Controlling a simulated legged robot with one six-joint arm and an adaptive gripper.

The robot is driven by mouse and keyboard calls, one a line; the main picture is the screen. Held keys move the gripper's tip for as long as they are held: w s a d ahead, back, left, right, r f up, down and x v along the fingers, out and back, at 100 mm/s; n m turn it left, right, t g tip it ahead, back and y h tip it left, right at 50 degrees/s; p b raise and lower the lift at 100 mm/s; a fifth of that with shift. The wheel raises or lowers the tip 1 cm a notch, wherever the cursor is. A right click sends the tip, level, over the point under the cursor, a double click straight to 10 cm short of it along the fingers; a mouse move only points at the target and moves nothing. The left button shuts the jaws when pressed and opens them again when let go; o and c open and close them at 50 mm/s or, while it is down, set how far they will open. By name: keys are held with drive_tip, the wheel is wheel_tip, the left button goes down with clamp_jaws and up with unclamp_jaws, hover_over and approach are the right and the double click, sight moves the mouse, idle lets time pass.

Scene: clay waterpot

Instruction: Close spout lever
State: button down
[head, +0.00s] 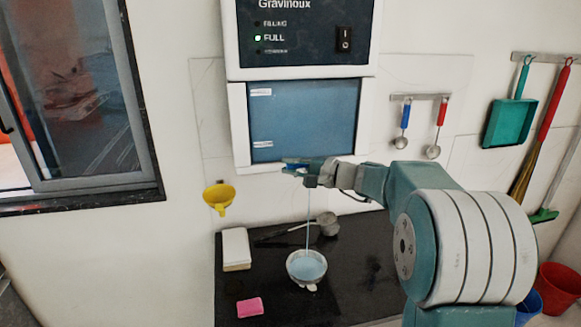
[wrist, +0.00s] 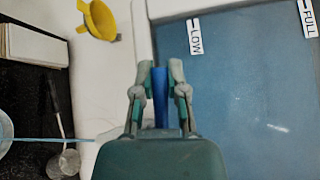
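The water dispenser (head: 304,30) is mounted on the wall, with a blue tank front (head: 305,118) below its panel. My gripper (head: 295,168) is at the dispenser's lower edge. In the wrist view its two fingers (wrist: 161,80) stand close on either side of the blue spout lever (wrist: 160,98), which fills the narrow gap between them; they look shut on it. A thin stream of water (head: 307,228) falls from beneath the dispenser into a bowl (head: 306,267) of bluish water on the black counter. The spout itself is hidden behind my gripper.
The black counter (head: 350,270) also holds a white block (head: 236,249), a pink sponge (head: 250,307) and a metal ladle (head: 327,224). A yellow funnel (head: 218,197) hangs on the wall at left. Measuring spoons (head: 404,118) and a teal dustpan (head: 510,122) hang at right.

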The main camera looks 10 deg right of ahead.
drive_tip(key=shift+f, duration=0.1)
drive_tip(key=shift+w+m+t+h, duration=0.25)
drive_tip(key=shift+m+t+h, duration=0.35)
drive_tip(key=shift+m+t, duration=0.1)
drive_tip(key=c, duration=0.7)
unclamp_jaws()
drive_tip(key=shift+f, duration=0.1)
drive_tip(key=shift+o, duration=0.2)
drive_tip(key=shift+a, duration=0.1)
drive_tip(key=shift+s+d, duration=0.3)
drive_tip(key=shift+d, duration=0.05)
drive_tip(key=v, duration=1.1)
